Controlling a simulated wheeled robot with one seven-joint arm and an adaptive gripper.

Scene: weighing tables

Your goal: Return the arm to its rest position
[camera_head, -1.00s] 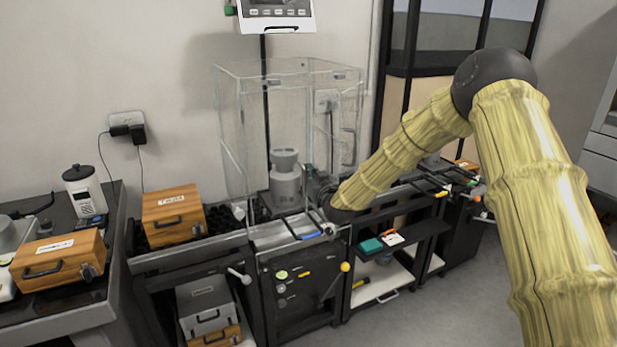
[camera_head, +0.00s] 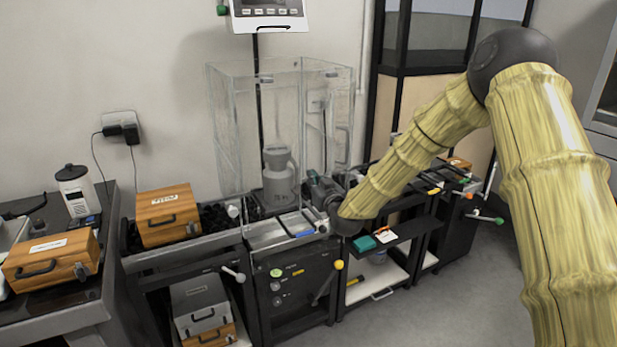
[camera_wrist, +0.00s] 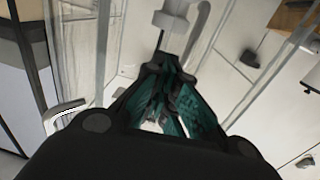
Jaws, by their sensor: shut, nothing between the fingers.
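My arm, in a yellow ribbed sleeve with dark joints, reaches in from the right in the head view. My gripper (camera_head: 322,190) is at its end, in front of the open side of the clear glass enclosure and just right of the grey weight. In the wrist view my gripper (camera_wrist: 165,75) shows its dark fingers with teal inner pads drawn together, with nothing between them. The grey cylindrical weight (camera_head: 280,178) stands upright inside the enclosure. The wrist view shows a grey handle-like part (camera_wrist: 183,22) just beyond the fingertips; I cannot tell whether they touch.
The clear glass enclosure (camera_head: 228,135) stands close around the gripper. A wooden box (camera_head: 168,214) stands left of it, and another wooden box (camera_head: 50,262) on the left table. A display (camera_head: 268,14) hangs above. A low shelf (camera_head: 400,235) lies under the arm. Open floor is at the front right.

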